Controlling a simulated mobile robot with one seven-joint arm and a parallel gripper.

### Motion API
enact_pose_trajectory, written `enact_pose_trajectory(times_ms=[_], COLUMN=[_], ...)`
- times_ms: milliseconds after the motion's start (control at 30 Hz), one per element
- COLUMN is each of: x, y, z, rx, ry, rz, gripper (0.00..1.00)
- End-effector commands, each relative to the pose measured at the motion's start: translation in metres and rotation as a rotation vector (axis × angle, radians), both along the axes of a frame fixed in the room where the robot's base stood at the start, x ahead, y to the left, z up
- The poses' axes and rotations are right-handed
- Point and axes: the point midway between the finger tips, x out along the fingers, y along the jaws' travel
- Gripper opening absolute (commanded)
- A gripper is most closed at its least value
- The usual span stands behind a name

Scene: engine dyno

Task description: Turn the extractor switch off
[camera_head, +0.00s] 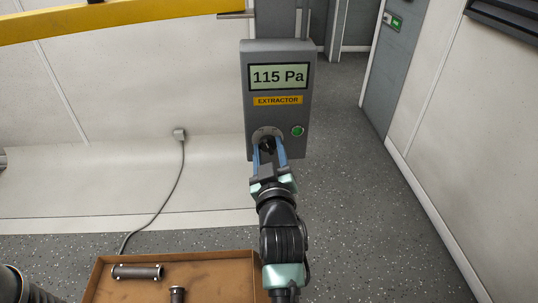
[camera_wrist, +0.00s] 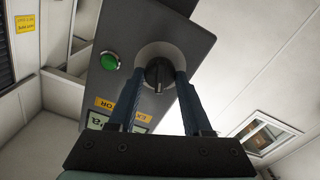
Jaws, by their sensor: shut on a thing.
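The grey extractor box (camera_head: 279,117) stands in the middle of the head view. Its display reads 115 Pa above a yellow EXTRACTOR label, and a green lamp (camera_head: 297,131) is at its lower right. The extractor switch (camera_wrist: 158,73) is a black rotary knob on a pale round plate, seen in the wrist view. My gripper (camera_head: 269,146) has its two blue fingers on either side of the knob, shut on it. In the head view the fingers and plate partly hide the knob.
A brown tray (camera_head: 100,275) with metal cylindrical parts lies below, beside my arm. A yellow beam (camera_head: 120,17) crosses the upper left. A cable (camera_head: 178,180) runs down the left wall. The speckled floor to the right is clear.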

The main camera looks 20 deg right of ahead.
Motion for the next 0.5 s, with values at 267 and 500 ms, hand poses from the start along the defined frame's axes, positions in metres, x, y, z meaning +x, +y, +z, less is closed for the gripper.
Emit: enact_pose_trajectory(times_ms=[267,500], x=[0.0000,0.0000], y=[0.0001,0.0000], z=[-0.0020,-0.0013], rx=[-0.126,-0.169], ry=[0.040,0.052], rz=[0.000,0.000], gripper=[0.00,0.00])
